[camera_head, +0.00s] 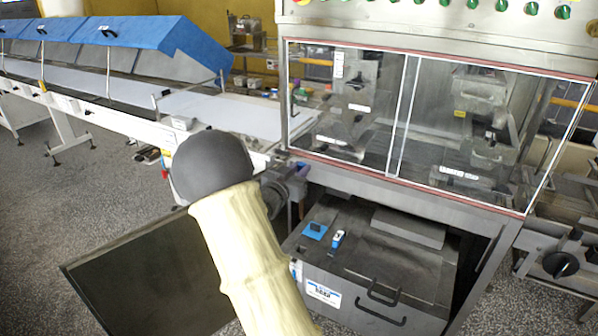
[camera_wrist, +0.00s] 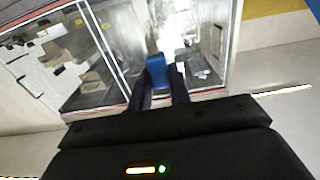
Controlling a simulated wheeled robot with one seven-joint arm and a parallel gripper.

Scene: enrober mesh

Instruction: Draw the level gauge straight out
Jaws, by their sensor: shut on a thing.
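In the wrist view my gripper (camera_wrist: 160,97) is shut on a blue piece (camera_wrist: 157,69), which looks like the top of the level gauge. Its two dark fingers stand on either side of it. The lower part of the gauge is hidden, and I cannot tell how far it sits in anything.
The enrober's glazed cabinet (camera_head: 400,125) stands at the right, above a steel tank (camera_head: 385,262) with small blue items (camera_head: 314,230) on its lid. A dark panel (camera_head: 150,280) is at lower left. A white conveyor (camera_head: 200,105) with blue covers (camera_head: 140,35) runs behind.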

